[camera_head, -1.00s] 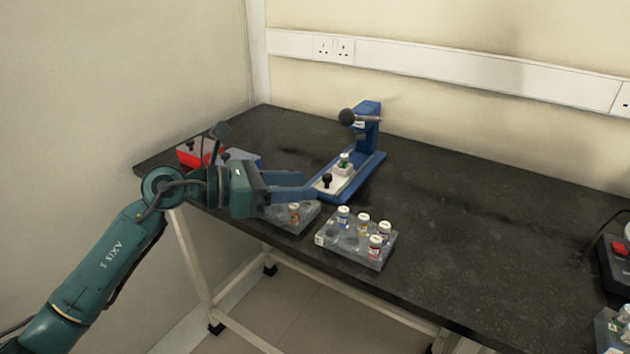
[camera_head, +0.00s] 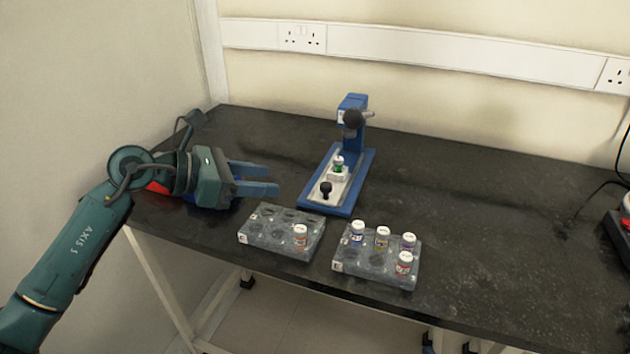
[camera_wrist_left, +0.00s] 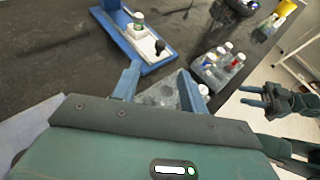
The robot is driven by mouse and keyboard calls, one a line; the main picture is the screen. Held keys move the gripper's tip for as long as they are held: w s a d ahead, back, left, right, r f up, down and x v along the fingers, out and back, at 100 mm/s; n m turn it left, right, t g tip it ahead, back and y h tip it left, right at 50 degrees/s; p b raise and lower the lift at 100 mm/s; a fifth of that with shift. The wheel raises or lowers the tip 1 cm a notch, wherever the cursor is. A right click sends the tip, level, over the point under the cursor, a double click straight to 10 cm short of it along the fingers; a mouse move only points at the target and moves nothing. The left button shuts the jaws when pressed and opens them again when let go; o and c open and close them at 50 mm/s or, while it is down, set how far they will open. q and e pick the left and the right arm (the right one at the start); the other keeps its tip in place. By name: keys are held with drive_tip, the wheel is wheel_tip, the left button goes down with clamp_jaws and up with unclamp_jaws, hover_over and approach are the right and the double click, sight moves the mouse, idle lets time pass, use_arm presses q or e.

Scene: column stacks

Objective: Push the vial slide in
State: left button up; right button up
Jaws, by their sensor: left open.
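The vial slide (camera_head: 340,186) is a white plate in the blue base of a press (camera_head: 351,150). A white-capped vial with a green band (camera_head: 338,165) stands upright on it, in front of the press column. A black knob (camera_head: 325,189) stands at the slide's near end. My left gripper (camera_head: 273,179) is open and empty, left of the knob and apart from it. In the left wrist view the slide (camera_wrist_left: 146,42) and knob (camera_wrist_left: 160,47) lie beyond the open fingers. My right gripper (camera_wrist_left: 246,96) shows at the right there, with its fingers apart.
Two grey racks sit near the front edge: the left rack (camera_head: 260,236) holds one vial, the right rack (camera_head: 345,265) several. A red item (camera_head: 157,187) is partly hidden behind my left gripper. The table right of the press is mostly clear.

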sight(324, 185)
use_arm(q)
drive_tip(key=x, duration=1.2)
drive_tip(key=shift+w+d, duration=0.15)
drive_tip(key=shift+d, duration=0.05)
clamp_jaws()
